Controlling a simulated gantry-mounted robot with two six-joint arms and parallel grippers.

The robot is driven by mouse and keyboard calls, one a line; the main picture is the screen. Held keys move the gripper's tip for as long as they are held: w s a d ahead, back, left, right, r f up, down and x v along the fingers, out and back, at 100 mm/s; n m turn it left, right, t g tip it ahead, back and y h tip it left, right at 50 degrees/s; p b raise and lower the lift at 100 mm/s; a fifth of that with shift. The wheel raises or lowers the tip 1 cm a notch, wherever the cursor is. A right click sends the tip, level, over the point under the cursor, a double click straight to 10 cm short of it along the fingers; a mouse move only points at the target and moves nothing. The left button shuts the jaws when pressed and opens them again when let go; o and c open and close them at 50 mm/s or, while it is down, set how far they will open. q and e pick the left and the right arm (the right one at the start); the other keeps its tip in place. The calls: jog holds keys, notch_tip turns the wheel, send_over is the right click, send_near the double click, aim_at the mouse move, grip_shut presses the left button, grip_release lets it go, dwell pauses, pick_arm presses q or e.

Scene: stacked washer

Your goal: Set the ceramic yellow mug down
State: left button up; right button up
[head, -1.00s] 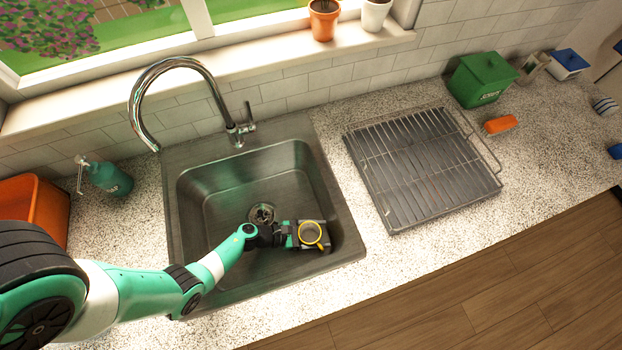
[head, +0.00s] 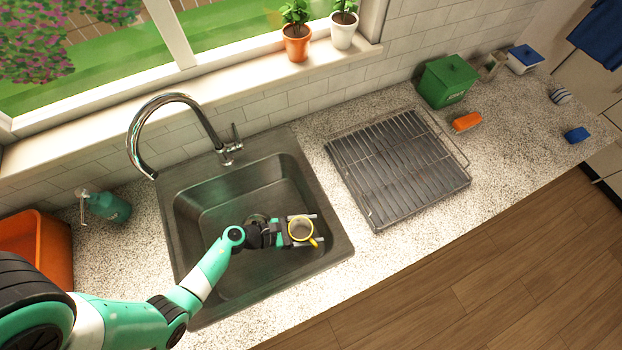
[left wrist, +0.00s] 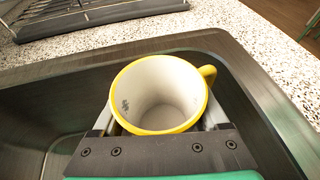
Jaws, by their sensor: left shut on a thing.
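The yellow mug (head: 301,229) is pale inside with a yellow rim and handle. In the head view it is over the right part of the sink (head: 343,235). My left gripper (head: 303,230) is shut on the mug, with one finger on each side of it. In the left wrist view the mug (left wrist: 160,95) is upright between the fingers, its opening facing up and its handle at the right. The mug's underside is hidden, so I cannot tell whether it touches the sink floor. My right gripper is not in view.
A wire rack on a dark tray (head: 395,165) lies on the counter right of the sink. The faucet (head: 205,120) arches over the sink's back left.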

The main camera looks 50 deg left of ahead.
pick_arm(q)
notch_tip(320, 180, up, 6)
jog(key=p, duration=0.2)
jog(key=shift+r, duration=0.1)
